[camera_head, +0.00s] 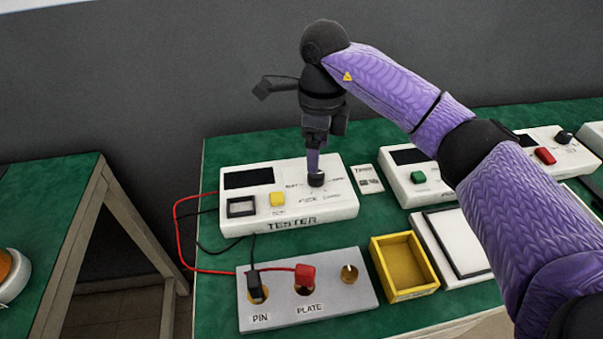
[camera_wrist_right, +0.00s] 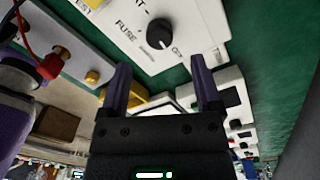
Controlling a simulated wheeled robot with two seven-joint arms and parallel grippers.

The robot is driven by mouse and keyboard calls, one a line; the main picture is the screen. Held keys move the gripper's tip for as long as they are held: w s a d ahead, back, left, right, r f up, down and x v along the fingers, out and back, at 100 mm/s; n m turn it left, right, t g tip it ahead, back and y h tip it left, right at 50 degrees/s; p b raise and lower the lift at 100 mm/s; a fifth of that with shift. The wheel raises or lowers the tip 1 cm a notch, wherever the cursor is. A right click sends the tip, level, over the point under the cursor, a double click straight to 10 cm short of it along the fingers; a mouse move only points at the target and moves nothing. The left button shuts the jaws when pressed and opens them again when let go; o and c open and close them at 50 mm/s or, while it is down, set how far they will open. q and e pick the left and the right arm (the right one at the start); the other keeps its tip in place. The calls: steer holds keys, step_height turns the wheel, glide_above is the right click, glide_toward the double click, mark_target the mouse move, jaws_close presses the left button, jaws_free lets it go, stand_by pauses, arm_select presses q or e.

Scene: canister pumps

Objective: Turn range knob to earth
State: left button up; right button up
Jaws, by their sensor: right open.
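The white tester (camera_head: 290,215) stands on the green bench, with a dark screen, a yellow button and a black range knob (camera_head: 316,179) at its right. In the right wrist view the knob (camera_wrist_right: 160,33) is round and black, with FUSE and what looks like OFF printed around it. My right gripper (camera_head: 313,168) points down over the knob in the head view. In the right wrist view its two fingers (camera_wrist_right: 160,68) are apart and empty, with the knob beyond the tips. I cannot tell whether they touch it. My left gripper is out of view.
A grey PIN and PLATE block (camera_head: 330,319) stands in front, with black and red plugs on cables. A yellow tray (camera_head: 405,264) and a white framed pad (camera_head: 462,255) lie to its right. A second white device (camera_head: 405,163) stands right of the tester. A small card (camera_head: 367,179) lies between.

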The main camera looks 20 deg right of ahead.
mark_target(316, 178)
step_height(316, 178, down, 6)
steer(key=shift+r+b, duration=0.2)
steer(key=shift+b, duration=0.55)
steer(key=shift+c, duration=0.4)
jaws_close()
